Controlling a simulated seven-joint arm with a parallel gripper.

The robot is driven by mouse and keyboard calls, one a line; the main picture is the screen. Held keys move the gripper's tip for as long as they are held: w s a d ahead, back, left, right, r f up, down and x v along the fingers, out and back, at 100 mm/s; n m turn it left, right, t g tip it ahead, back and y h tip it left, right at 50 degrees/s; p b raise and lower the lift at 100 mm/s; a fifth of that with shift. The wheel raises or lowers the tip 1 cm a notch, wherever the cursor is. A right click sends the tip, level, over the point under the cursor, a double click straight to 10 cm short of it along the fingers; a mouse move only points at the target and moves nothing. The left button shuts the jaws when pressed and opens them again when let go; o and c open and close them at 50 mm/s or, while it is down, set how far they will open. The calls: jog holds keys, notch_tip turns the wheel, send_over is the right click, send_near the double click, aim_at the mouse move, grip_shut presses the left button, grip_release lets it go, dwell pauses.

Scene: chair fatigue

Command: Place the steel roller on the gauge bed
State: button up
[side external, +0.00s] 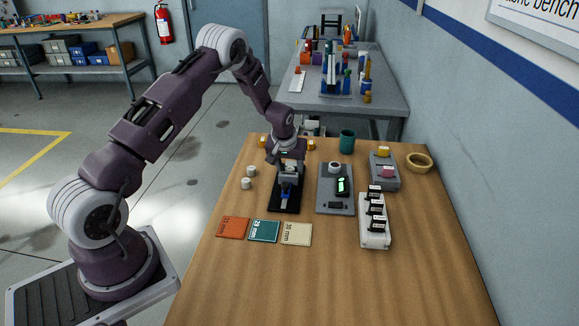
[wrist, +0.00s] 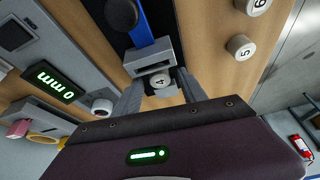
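My gripper (side external: 290,172) points down over a black-based fixture (side external: 284,208) with a grey jaw and a blue bar. In the wrist view a short pale grey roller marked 4 (wrist: 161,82) sits between my fingertips (wrist: 160,86), beside the grey jaw (wrist: 148,58). I cannot tell whether the fingers grip it or whether it rests on the fixture. The gauge (side external: 323,195) is a grey plate just right of the fixture, with a pale round part (side external: 334,167) and a lit green display (side external: 341,186). In the wrist view the display (wrist: 54,86) reads 0 mm.
Rollers marked 5 (wrist: 240,47) and 6 (wrist: 253,5) stand on the wood left of the fixture in the side view. Orange (side external: 233,227), teal (side external: 264,231) and cream (side external: 296,234) cards lie in front. The front table is clear.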

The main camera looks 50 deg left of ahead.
jog(key=s+d+r, duration=0.3)
jog(key=r, duration=0.4)
jog(key=s+d+r+m, duration=0.1)
jog(key=s+d+r, duration=0.15)
jog(key=r, duration=0.45)
jog(key=s+d+r, duration=0.2)
jog(key=d+r, duration=0.2)
jog(key=r, duration=0.4)
jog(key=s+d+r+m+t+h, duration=0.1)
jog(key=s+d+r+m+h, duration=0.15)
jog(key=s+d+r, duration=0.7)
jog(key=s+d+m, duration=0.2)
jog(key=s, duration=0.7)
jog(key=s+d+m+t, duration=0.1)
jog(key=s+d+m, duration=0.1)
jog(key=s, duration=0.8)
jog(key=shift+d+f, duration=0.45)
jog(key=shift+d, duration=0.05)
